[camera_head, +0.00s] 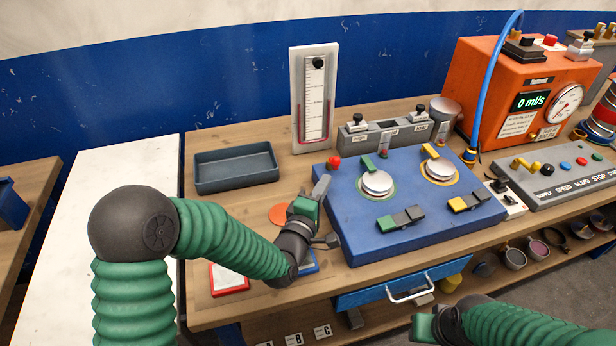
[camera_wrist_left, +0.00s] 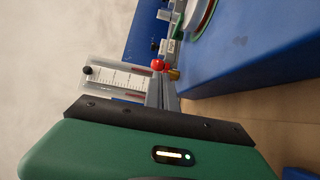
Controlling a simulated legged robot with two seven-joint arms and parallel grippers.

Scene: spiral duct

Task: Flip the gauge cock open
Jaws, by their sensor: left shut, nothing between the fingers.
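The gauge cock appears to be the small red-handled fitting (camera_head: 333,162) at the back left corner of the blue box (camera_head: 350,235). In the left wrist view its red handle (camera_wrist_left: 158,65) shows beside a brass part (camera_wrist_left: 175,74), just beyond my fingertips. My left gripper (camera_head: 322,187) is shut and empty at the box's left side, its fingers pointing toward the red handle. Contact cannot be told. My right gripper (camera_head: 424,326) is low at the bottom of the head view, away from the box; its jaw state is unclear.
A white gauge board (camera_head: 299,100) stands behind the cock. A dark tray (camera_head: 235,182) lies to the left. The box top carries two round silver discs and several clips. An orange unit (camera_head: 480,85) and a grey button panel (camera_head: 570,185) stand at right.

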